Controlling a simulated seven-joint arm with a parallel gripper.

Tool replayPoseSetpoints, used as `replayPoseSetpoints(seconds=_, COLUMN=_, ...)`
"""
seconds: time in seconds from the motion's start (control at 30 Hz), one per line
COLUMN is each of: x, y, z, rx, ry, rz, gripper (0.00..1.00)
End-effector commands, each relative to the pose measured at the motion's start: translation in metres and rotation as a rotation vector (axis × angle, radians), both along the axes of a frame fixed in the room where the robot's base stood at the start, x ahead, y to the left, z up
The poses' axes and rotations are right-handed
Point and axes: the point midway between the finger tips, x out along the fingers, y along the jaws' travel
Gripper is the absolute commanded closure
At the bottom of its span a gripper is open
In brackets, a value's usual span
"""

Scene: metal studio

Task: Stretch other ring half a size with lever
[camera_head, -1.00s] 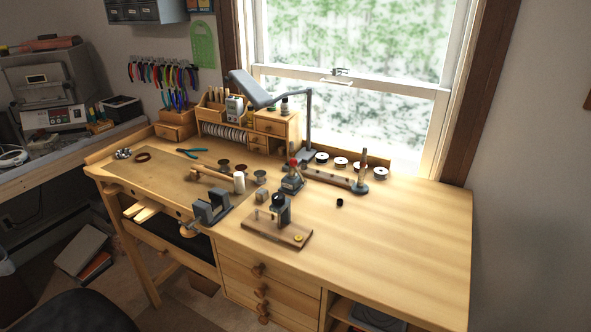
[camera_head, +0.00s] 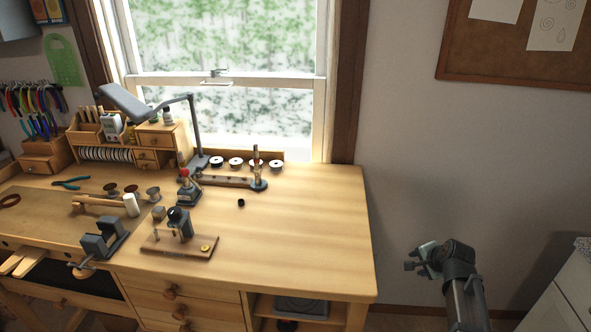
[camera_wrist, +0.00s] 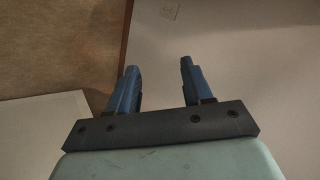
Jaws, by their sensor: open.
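A small dark ring-like piece (camera_head: 241,203) lies on the bare middle of the bench; it is too small to tell more. Left of it stands a grey tool with a red knob (camera_head: 188,190). In front of that, a dark device (camera_head: 180,223) with a round top is fixed on a wooden board (camera_head: 165,246). I cannot tell which tool has the lever. An upright tapered post (camera_head: 257,168) stands on a round dark foot behind the dark piece. My gripper (camera_head: 411,259) is right of the bench, well apart from it. In the wrist view its two blue fingers (camera_wrist: 160,66) are apart and empty.
The bench's right half (camera_head: 310,210) is clear. A lamp (camera_head: 130,103), several spools (camera_head: 236,162), and a grey vise (camera_head: 103,238) stand to the left and back. A white cabinet (camera_head: 560,300) is at the lower right, near my arm. The wall and corkboard rise behind.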

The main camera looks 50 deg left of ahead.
Motion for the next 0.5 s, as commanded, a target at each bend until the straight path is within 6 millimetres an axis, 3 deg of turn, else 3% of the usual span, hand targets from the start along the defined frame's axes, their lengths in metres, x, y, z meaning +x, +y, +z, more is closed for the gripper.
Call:
replayPoseSetpoints(seconds=0.03, x=0.001, y=0.021, z=0.024, rx=0.036, ry=-0.015, rz=0.0, gripper=0.5)
replayPoseSetpoints(seconds=0.27, x=-0.014, y=0.098, z=0.125, rx=0.191, ry=-0.053, rz=0.0, gripper=0.5)
replayPoseSetpoints(seconds=0.37, x=-0.029, y=0.134, z=0.171, rx=0.25, ry=-0.063, rz=0.016, gripper=0.5)
replayPoseSetpoints(seconds=0.5, x=-0.066, y=0.195, z=0.228, rx=0.286, ry=-0.068, rz=0.078, gripper=0.5)
